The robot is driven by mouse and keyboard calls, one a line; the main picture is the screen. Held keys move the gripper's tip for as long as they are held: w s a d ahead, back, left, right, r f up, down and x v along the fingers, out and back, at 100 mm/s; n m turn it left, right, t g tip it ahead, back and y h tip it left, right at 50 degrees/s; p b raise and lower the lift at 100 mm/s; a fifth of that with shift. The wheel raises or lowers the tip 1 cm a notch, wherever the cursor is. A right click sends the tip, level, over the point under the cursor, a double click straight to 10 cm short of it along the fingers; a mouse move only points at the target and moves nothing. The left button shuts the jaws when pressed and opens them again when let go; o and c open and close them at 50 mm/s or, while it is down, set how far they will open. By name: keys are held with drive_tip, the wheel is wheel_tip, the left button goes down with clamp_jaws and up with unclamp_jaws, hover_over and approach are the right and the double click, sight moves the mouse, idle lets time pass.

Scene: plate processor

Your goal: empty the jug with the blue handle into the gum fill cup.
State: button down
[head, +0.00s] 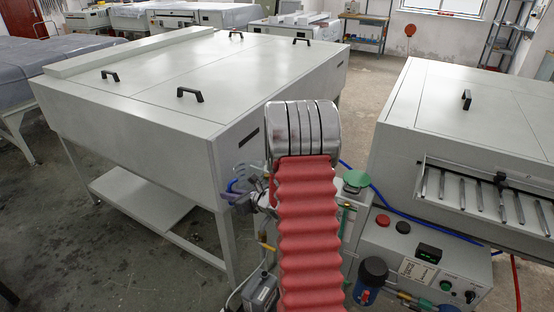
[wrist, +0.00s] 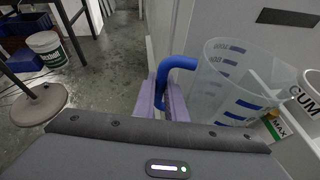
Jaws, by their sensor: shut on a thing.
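The clear jug (wrist: 228,88) with blue level marks is at the right of the wrist view. Its blue handle (wrist: 176,64) is between the lilac fingers of my gripper (wrist: 167,97), which is shut on it. Whether liquid is in the jug I cannot tell. A white cup marked GUM (wrist: 305,98) is just right of the jug, partly cut off by the picture edge and partly behind the jug. In the head view my gripper (head: 236,186) shows small beside the large machine's corner; my red-sleeved arm hides much around it.
A large grey machine (head: 180,80) stands left and another processor (head: 440,120) right. A control box (head: 425,265) and green cap (head: 356,180) are right of my arm. In the wrist view a white bucket (wrist: 50,55) and round stand base (wrist: 35,103) are on the floor at left.

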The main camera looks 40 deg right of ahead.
sight(229, 186)
drive_tip(key=shift+a+f+n, duration=0.15)
drive_tip(key=shift+f+n, duration=0.15)
drive_tip(key=shift+f, duration=0.15)
drive_tip(key=shift+r, duration=0.15)
idle(0.7)
drive_tip(key=shift+r, duration=2.35)
drive_tip(key=shift+w, duration=0.1)
